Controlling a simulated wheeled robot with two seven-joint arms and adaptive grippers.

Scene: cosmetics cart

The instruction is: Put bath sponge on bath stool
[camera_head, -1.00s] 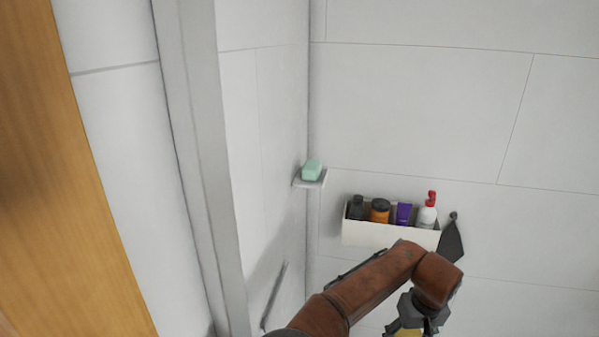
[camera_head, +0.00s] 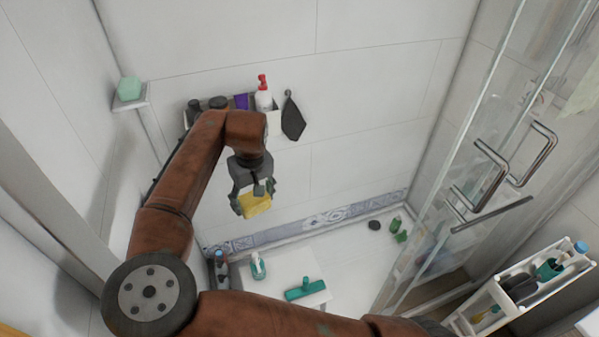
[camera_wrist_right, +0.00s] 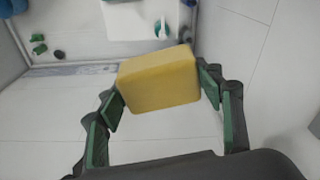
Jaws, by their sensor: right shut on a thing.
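The yellow bath sponge (camera_head: 256,205) is held between the fingers of my right gripper (camera_head: 254,194), in the air in front of the back wall. In the right wrist view the sponge (camera_wrist_right: 160,80) sits between the green finger pads of the right gripper (camera_wrist_right: 163,97). The white bath stool (camera_head: 274,290) stands on the floor below the gripper, partly hidden by my arm. The stool's white top (camera_wrist_right: 135,22) also shows at the upper middle of the right wrist view, beyond the sponge. My left gripper is not in view.
A wall shelf with bottles (camera_head: 264,95) and a dark hanging cloth (camera_head: 293,119) are behind my arm. Green soap (camera_head: 129,88) sits on a corner shelf. A glass door (camera_head: 455,150) and a cart (camera_head: 525,290) stand at right. Small green items (camera_head: 398,230) lie on the floor.

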